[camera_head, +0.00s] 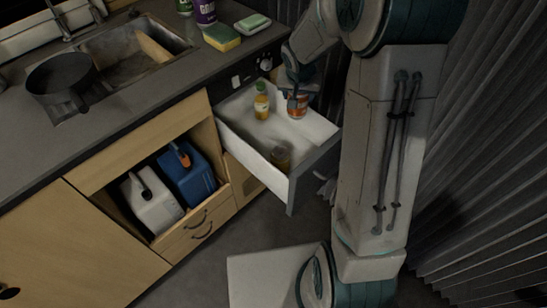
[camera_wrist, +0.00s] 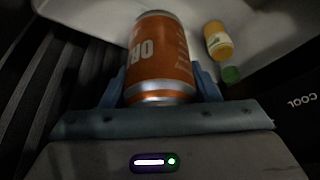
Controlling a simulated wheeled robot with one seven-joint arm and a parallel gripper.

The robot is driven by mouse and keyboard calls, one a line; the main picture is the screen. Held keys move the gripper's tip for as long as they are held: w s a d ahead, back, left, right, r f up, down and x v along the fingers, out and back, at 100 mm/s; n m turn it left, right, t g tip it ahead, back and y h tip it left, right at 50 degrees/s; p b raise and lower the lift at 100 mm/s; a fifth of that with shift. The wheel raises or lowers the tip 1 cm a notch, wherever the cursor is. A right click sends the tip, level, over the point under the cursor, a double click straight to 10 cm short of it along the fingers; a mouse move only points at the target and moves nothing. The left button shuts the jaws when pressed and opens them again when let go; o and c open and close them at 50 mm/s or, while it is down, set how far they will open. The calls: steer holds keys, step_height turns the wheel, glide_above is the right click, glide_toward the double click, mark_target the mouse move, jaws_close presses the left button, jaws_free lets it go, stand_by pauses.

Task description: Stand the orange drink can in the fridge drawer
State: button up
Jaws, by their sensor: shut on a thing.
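The orange drink can (camera_head: 297,105) is in my gripper, at the back right part of the open fridge drawer (camera_head: 252,158) in the head view. In the wrist view the can (camera_wrist: 160,58) fills the space between the two blue fingers of my gripper (camera_wrist: 160,88), which is shut on it. The can looks roughly upright in the head view. My arm partly covers it, and I cannot tell whether its base touches the drawer floor. The drawer's white interior also shows behind the can in the wrist view (camera_wrist: 270,15).
A juice bottle (camera_head: 261,104) with a green cap stands in the drawer, left of the can. The drawer's middle is clear. The counter holds a sink (camera_head: 128,62) and sponges (camera_head: 222,38). Two jugs (camera_head: 150,200) sit in the cabinet.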

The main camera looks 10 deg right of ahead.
steer(key=shift+m, duration=0.6)
steer(key=f+b, duration=0.1)
steer(key=b, duration=0.1)
steer(key=f+b, duration=0.1)
steer(key=f, duration=0.1)
steer(key=f+b, duration=0.1)
steer(key=b, duration=0.1)
steer(key=shift+w+a+f+b, duration=0.15)
steer(key=shift+w+f+b, duration=0.15)
steer(key=shift+f, duration=0.05)
steer(key=f+b, duration=0.1)
steer(key=b, duration=0.2)
steer(key=shift+w+a+f+m+h+b, duration=0.15)
steer(key=shift+f+m+h+b, duration=0.15)
steer(key=shift+f+m+b, duration=0.1)
step_height(320, 180, down, 10)
steer(key=shift+r+b, duration=0.15)
steer(key=shift+b, duration=1.1)
steer(key=shift+f, duration=0.25)
steer(key=o, duration=1.2)
steer(key=shift+r, duration=0.1)
